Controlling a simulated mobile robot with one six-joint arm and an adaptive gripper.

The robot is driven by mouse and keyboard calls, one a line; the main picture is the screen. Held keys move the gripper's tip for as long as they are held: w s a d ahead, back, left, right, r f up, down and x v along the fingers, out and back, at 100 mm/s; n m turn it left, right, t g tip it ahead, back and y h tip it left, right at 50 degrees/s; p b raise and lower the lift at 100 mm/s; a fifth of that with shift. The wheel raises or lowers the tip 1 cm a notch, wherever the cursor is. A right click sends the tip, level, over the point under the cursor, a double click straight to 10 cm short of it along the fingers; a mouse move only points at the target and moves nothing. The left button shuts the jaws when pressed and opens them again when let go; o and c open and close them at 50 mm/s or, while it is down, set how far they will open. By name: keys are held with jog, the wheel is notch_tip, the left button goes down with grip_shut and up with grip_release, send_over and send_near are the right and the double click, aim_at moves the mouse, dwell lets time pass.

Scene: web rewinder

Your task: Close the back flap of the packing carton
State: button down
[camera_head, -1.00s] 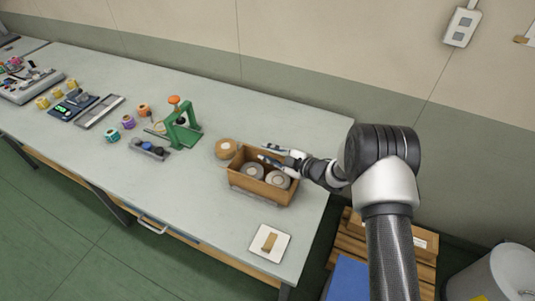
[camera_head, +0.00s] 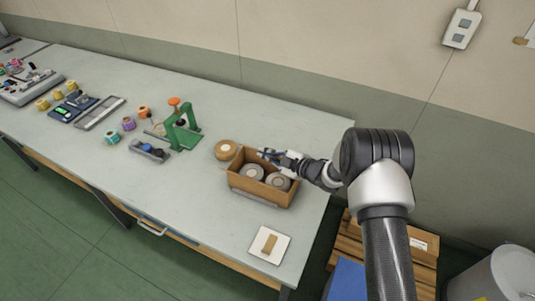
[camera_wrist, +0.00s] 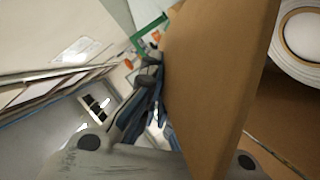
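The brown packing carton (camera_head: 258,200) stands on the bench near its right end, with two grey-white rolls (camera_head: 252,172) inside. My gripper (camera_head: 267,154) is at the carton's back edge and partly hides it. In the wrist view a large brown cardboard panel (camera_wrist: 215,70) stands close beside my gripper (camera_wrist: 150,72), between it and a white roll (camera_wrist: 304,35). It looks like the back flap, upright, but I cannot tell where flap and wall meet. The fingertips look together with nothing between them. I cannot tell whether they touch the panel.
A tan tape roll (camera_head: 226,150) lies just left of the carton. A green stand (camera_head: 183,132) is farther left. A white plate with a brown patch (camera_head: 269,245) lies in front. The bench between the carton and plate is clear, and the wall stands behind.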

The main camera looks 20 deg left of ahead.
jog(key=s+f+n+t+b, duration=0.1)
jog(key=n+b, duration=0.1)
jog(key=b, duration=0.3)
jog(key=shift+f, duration=0.2)
dwell(0.3)
jog(key=c, duration=1.8)
grip_release()
jog(key=shift+c, duration=0.2)
